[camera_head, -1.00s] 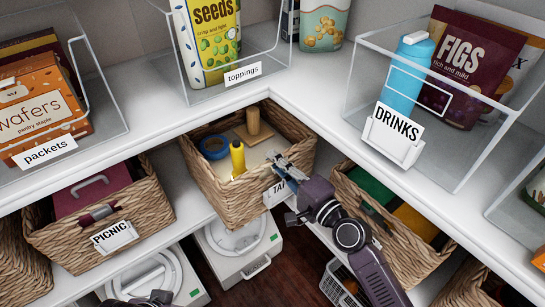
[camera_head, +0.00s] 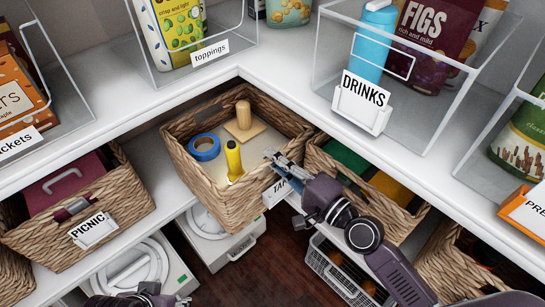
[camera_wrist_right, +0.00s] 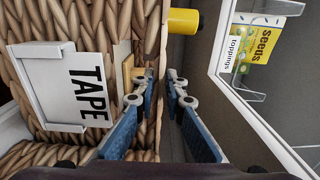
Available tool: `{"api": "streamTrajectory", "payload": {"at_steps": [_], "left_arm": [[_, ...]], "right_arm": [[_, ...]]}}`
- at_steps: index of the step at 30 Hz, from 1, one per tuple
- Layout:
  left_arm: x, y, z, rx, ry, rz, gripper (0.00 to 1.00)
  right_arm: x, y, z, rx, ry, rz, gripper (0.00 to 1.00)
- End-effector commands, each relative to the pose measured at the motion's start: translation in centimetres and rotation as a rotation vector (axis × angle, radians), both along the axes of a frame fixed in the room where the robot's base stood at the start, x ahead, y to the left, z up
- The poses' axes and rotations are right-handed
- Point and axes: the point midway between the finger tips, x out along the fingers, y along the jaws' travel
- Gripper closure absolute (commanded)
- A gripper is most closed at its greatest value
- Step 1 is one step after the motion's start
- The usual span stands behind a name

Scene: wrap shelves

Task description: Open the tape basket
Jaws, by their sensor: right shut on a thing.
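The tape basket (camera_head: 228,203) is a woven basket standing out from under the corner of the white shelf, its open top in view. Inside are a blue tape roll (camera_head: 204,148), a yellow bottle-like thing (camera_head: 234,158) and a wooden holder with a peg (camera_head: 244,122). Its TAPE label (camera_wrist_right: 88,88) is on the front wall, partly hidden by my right arm in the head view. My right gripper (camera_head: 275,158) is shut on the basket's front rim; its fingers (camera_wrist_right: 165,85) also show in the wrist view. My left gripper (camera_head: 138,299) is only partly visible at the bottom edge.
The PICNIC basket (camera_head: 125,208) stands left, and a basket with green and yellow things (camera_head: 385,212) close right. Clear bins, such as the DRINKS bin (camera_head: 440,120), sit on the shelf (camera_head: 290,85) above. White appliances (camera_head: 225,243) and a wire basket (camera_head: 340,280) are below.

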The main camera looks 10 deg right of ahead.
Motion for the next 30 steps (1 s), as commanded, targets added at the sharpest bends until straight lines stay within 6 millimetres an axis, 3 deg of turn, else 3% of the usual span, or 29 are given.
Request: {"api": "streamTrajectory", "payload": {"at_steps": [5, 6, 11, 22, 30], "left_arm": [[0.0, 0.0, 0.0, 0.0, 0.0, 0.0, 0.6], [0.0, 0.0, 0.0, 0.0, 0.0, 0.0, 0.6], [0.0, 0.0, 0.0, 0.0, 0.0, 0.0, 0.6], [0.1, 0.0, 0.0, 0.001, -0.001, -0.001, 0.6], [0.0, 0.0, 0.0, 0.0, -0.001, -0.001, 0.6]], "right_arm": [[0.0, 0.0, -0.1, -0.001, 0.002, 0.0, 1.0], [0.0, 0.0, -0.1, -0.001, 0.002, 0.0, 0.87], [0.0, 0.0, -0.1, -0.001, 0.001, 0.0, 0.71], [-0.3, -0.3, -0.1, -0.002, 0.0, 0.0, 0.71], [-2.8, -2.0, -0.1, -0.007, 0.0, 0.003, 0.71]]}}
